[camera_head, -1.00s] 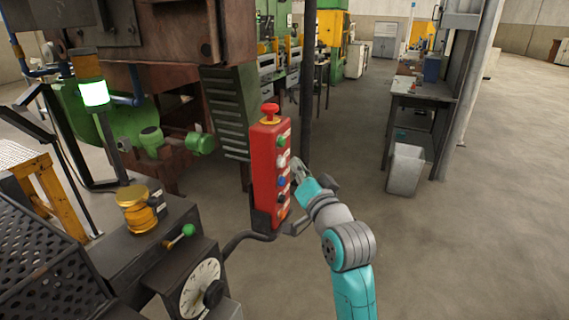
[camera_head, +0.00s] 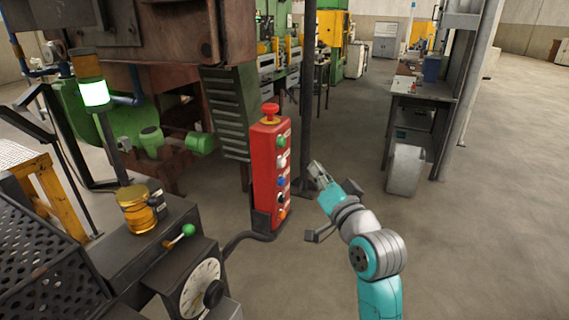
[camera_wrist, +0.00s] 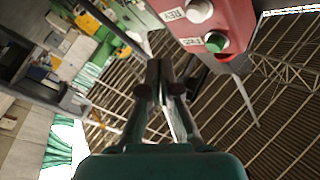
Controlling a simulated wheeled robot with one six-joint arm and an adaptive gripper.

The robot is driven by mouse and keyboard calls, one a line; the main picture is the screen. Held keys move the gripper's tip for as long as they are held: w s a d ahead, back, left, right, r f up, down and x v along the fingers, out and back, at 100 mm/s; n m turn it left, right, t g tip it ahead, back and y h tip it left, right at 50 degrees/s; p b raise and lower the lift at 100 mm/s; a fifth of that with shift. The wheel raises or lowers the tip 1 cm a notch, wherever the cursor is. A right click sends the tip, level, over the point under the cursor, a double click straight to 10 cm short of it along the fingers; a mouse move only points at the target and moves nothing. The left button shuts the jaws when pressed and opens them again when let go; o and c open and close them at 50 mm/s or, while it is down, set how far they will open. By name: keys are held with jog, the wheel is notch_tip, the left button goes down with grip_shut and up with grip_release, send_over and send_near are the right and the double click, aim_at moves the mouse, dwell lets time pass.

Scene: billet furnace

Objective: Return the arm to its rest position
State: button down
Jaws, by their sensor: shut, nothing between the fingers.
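My gripper (camera_head: 316,170) is shut and empty in the head view, at the end of my teal and grey arm. It stands just to the right of the red control box (camera_head: 270,170), with a visible gap between them. The box has a red mushroom button on top and a column of coloured buttons on its side. In the wrist view my gripper's fingers (camera_wrist: 161,68) are together, and part of the red box (camera_wrist: 218,22) with a white and a green button shows at the upper right.
A dark console with a dial (camera_head: 203,285) and a green-knobbed lever (camera_head: 187,231) stands at the lower left. A dark pole (camera_head: 307,90) rises behind my gripper. A grey bin (camera_head: 405,170) stands by a workbench (camera_head: 425,92) at the right. The floor at the right is clear.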

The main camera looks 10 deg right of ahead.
jog(key=shift+s+d, duration=0.2)
jog(key=shift+d, duration=0.05)
jog(key=s+f+g+h, duration=0.1)
jog(key=s+f, duration=0.9)
jog(key=f, duration=0.3)
jog(key=s+f+g+h, duration=0.1)
jog(key=s+f+h, duration=0.1)
jog(key=s+f, duration=0.95)
jog(key=s+f+n+g, duration=0.1)
jog(key=s+f+n, duration=0.1)
jog(key=s, duration=1.3)
jog(key=s+a+f+n+g, duration=0.1)
jog(key=s+f+n, duration=0.2)
jog(key=s, duration=1.2)
jog(key=shift+s+a+n+g, duration=0.2)
jog(key=shift+n+g, duration=0.1)
jog(key=shift+a, duration=0.15)
